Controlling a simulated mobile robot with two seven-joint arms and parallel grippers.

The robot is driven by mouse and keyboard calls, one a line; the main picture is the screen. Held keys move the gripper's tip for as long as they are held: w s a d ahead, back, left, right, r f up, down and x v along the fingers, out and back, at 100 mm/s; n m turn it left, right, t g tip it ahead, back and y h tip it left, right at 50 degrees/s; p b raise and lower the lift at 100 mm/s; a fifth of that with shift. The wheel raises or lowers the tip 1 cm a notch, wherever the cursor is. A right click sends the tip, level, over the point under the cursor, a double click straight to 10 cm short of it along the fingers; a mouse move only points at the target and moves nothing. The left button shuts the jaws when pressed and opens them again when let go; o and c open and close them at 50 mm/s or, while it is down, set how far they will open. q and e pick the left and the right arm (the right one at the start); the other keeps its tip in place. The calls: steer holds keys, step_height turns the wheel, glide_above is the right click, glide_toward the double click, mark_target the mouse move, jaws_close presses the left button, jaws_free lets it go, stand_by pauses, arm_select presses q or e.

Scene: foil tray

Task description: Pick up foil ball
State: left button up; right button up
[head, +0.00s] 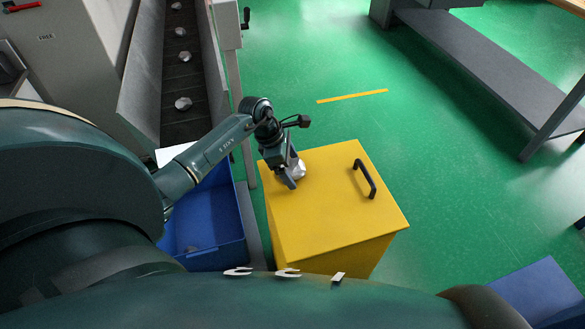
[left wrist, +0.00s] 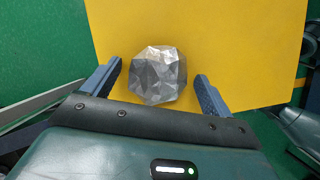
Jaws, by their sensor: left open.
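A crumpled silver foil ball (head: 299,169) rests on the yellow lid of a box (head: 330,205), near its left back edge. My left gripper (head: 291,180) is over the lid, right beside the ball, and partly hides it in the head view. In the left wrist view the whole foil ball (left wrist: 157,75) shows between and a little beyond the open fingertips (left wrist: 157,70), with a gap on each side. The fingers do not touch it. My right gripper is in neither view.
A black handle (head: 365,179) stands up on the lid right of the ball. A conveyor (head: 185,130) carrying several foil balls (head: 183,104) runs at the back left, above a blue bin (head: 240,215).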

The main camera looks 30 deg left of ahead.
arm_select(q)
steer(key=shift+c, duration=0.3)
steer(key=shift+r, duration=0.1)
steer(key=c, duration=1)
